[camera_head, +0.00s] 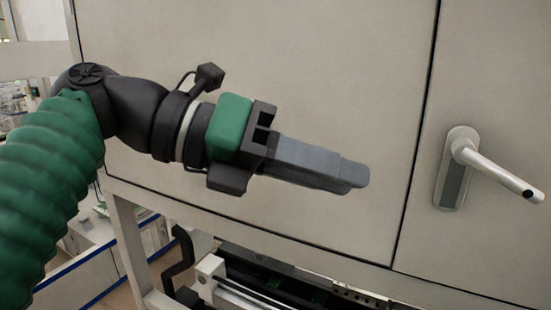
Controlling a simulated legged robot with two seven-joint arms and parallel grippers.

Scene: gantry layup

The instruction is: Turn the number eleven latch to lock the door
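A silver latch handle (497,171) sits on an oval plate (455,170) on the right-hand cabinet door (490,80). The handle points right and slightly down, with a dark spot near its end. No number is readable on it. My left gripper (362,176) is in front of the left door panel, left of the latch and apart from it. Its grey fingers point right and overlap in this view, so I cannot tell whether they are open or shut. Nothing shows between them. My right gripper is not in view.
The left cabinet panel (330,70) meets the right door at a dark vertical seam. Below the cabinet are a light frame leg (128,240) and dark machinery with a rail (270,290). The space between my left gripper and the latch is clear.

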